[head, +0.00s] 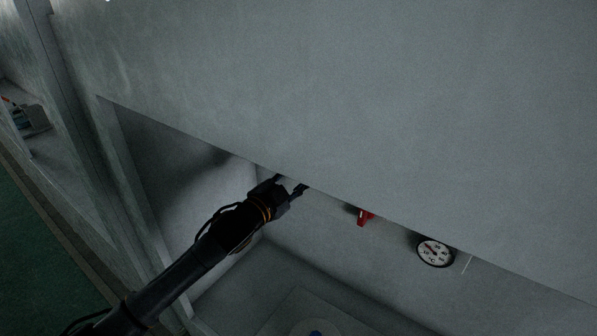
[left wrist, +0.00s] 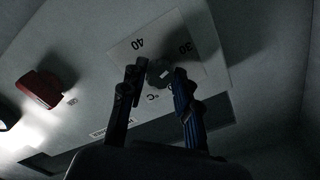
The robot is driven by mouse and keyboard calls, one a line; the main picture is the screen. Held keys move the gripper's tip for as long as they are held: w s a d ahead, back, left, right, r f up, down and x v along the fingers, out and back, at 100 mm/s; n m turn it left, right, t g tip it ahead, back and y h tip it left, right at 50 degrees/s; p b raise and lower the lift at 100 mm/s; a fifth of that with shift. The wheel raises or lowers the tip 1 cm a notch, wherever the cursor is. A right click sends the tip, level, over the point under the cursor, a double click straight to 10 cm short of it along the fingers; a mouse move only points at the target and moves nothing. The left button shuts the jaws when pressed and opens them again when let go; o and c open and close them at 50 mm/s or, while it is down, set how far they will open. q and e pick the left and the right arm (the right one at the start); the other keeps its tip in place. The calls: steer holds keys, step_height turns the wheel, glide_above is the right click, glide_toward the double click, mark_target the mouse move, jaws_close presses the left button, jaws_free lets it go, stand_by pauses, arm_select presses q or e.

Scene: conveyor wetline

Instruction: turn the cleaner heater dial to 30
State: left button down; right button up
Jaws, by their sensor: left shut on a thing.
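The heater dial is a small grey knob (left wrist: 159,72) on a pale scale plate (left wrist: 165,35) in the left wrist view. The plate shows upside-down marks 40 and 30 and a °C sign. My left gripper (left wrist: 154,70) is shut on the knob, one finger on each side of it. Which mark the knob points to cannot be told. In the head view my left gripper (head: 291,186) reaches under the edge of a large grey panel (head: 350,100). The dial is hidden there. My right gripper is in neither view.
A red handle (head: 365,217) and a round white gauge (head: 435,252) are on the wall right of my left gripper. The red handle also shows in the left wrist view (left wrist: 40,88). The panel's lower edge hangs close over my gripper.

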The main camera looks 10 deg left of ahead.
arm_select(q)
steer(key=shift+m+p, duration=0.3)
steer(key=shift+m, duration=0.7)
steer(key=c, duration=1)
jaws_free()
steer(key=v, duration=1.2)
